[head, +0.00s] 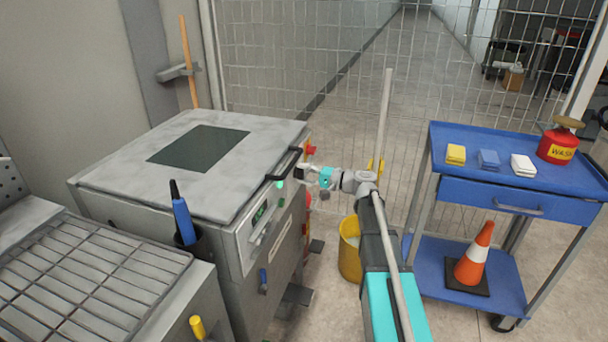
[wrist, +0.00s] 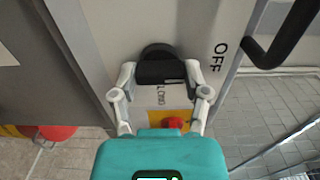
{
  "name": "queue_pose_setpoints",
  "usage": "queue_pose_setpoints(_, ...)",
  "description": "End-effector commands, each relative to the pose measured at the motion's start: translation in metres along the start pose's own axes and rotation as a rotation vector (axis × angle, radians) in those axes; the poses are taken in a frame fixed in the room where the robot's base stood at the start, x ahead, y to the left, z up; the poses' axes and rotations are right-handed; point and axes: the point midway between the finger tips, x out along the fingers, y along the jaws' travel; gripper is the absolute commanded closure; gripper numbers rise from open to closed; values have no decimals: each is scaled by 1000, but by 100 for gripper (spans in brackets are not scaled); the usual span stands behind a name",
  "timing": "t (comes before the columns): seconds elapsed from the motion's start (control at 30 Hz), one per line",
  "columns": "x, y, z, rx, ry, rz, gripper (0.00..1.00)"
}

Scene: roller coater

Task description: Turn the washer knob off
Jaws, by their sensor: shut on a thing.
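The black washer knob (wrist: 157,65) sits on the grey panel of the machine in the wrist view. My gripper (wrist: 160,76) has one pale finger on each side of the knob and is shut on it. A small pale mark shows at the knob's lower edge. The word OFF is printed on the panel to the right of the knob. In the head view my gripper (head: 302,172) is at the right end of the machine's front (head: 262,215), and the knob cannot be made out there.
A black handle (wrist: 288,38) is to the right of the knob. A red button on yellow (wrist: 173,123) lies below it, partly hidden. In the head view a yellow bucket (head: 350,258) and a blue cart (head: 440,262) stand to the right. A wire fence (head: 300,70) is behind.

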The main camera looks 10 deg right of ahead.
Motion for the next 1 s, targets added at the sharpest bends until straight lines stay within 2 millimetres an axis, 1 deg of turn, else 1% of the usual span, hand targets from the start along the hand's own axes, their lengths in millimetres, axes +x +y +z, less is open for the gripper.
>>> queue_pose_setpoints(0.03, 0, 0, 0, -2, -1, 1, 36)
queue_pose_setpoints(0.2, 0, 0, 0, -1, -1, 1, 6)
queue_pose_setpoints(0.7, -2, 0, 0, 0, 0, 1, 6)
queue_pose_setpoints(0.87, -10, 0, 0, 0, 1, 1, 6)
queue_pose_setpoints(1.0, -23, 0, 0, 0, 1, 1, 6)
